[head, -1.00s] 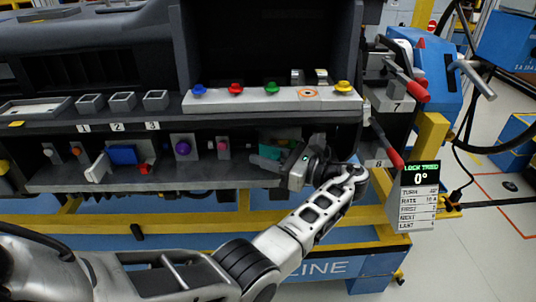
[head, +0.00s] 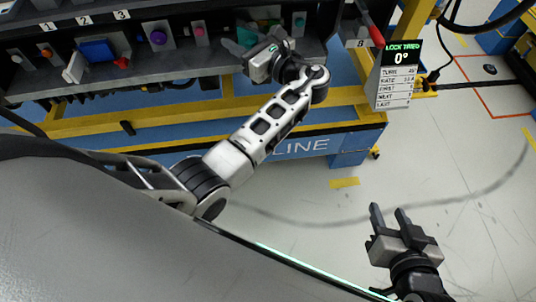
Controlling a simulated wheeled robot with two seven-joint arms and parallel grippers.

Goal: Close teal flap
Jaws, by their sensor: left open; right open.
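The teal flap (head: 247,37) shows in the head view on the lower shelf of the dashboard module, partly hidden behind my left gripper. How far it stands open cannot be told. My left gripper (head: 240,40) is open, with its fingers at the flap; whether they touch it is unclear. My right gripper (head: 389,212) is open and empty, low at the right above the bare floor, well away from the module.
A blue block (head: 97,50), a purple knob (head: 157,38) and a pink knob (head: 199,30) sit left of the flap on the shelf. A red-handled lever (head: 375,35) and a sign reading LOCK TRIED (head: 402,50) stand to the right.

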